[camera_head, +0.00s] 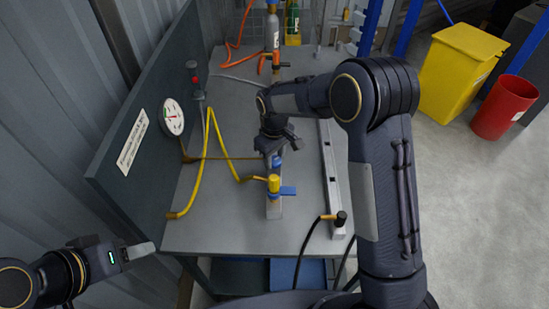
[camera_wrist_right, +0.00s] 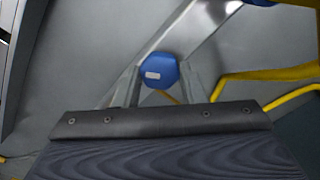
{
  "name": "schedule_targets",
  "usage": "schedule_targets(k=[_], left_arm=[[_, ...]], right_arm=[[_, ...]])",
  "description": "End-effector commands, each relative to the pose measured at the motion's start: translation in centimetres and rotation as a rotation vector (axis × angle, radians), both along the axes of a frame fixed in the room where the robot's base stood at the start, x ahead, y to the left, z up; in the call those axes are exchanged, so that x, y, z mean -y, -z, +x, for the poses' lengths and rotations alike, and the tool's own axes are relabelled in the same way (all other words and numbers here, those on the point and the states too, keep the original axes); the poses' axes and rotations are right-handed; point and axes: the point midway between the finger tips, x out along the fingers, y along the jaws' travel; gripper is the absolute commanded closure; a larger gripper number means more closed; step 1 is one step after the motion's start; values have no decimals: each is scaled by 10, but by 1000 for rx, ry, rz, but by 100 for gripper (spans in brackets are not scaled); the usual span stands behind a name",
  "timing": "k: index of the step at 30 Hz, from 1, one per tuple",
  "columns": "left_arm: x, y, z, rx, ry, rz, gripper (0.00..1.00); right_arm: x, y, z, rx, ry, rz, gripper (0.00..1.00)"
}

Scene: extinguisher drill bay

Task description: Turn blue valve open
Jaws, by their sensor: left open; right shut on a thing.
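A blue round knob with a white label, the blue valve (camera_wrist_right: 160,72), sits between the fingers of my right gripper (camera_wrist_right: 158,86) in the right wrist view. In the head view the right gripper (camera_head: 275,155) points down over the table at the blue valve (camera_head: 277,163), whose upper part is hidden by the gripper. The right gripper is shut on it. A second blue piece, a flat lever (camera_head: 289,191), is nearer, beside a yellow cap (camera_head: 274,183). My left gripper (camera_head: 143,251) is open and apart from everything at the lower left.
A grey table (camera_head: 205,225) carries a yellow hose (camera_head: 195,177) and a metal rail (camera_head: 333,180). A round gauge (camera_head: 172,117) is on the upright panel at left. A black-handled hose end (camera_head: 340,218) lies near the front right. A yellow bin (camera_head: 455,70) and red bucket (camera_head: 503,107) stand on the floor.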

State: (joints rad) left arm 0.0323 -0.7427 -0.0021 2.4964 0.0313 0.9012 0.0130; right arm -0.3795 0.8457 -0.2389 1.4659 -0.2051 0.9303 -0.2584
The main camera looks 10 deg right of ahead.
Motion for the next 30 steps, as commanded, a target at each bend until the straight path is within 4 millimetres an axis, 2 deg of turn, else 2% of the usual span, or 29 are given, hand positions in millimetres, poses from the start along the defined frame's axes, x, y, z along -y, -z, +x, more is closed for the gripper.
schedule_targets(k=[12, 30], left_arm=[[0, 10, 0, 0, 0, 0, 50], [0, 11, 0, 0, 0, 0, 50]], right_arm=[[0, 0, 1, 2, -396, 1, 86], [0, -1, 1, 1, -899, 0, 86]])
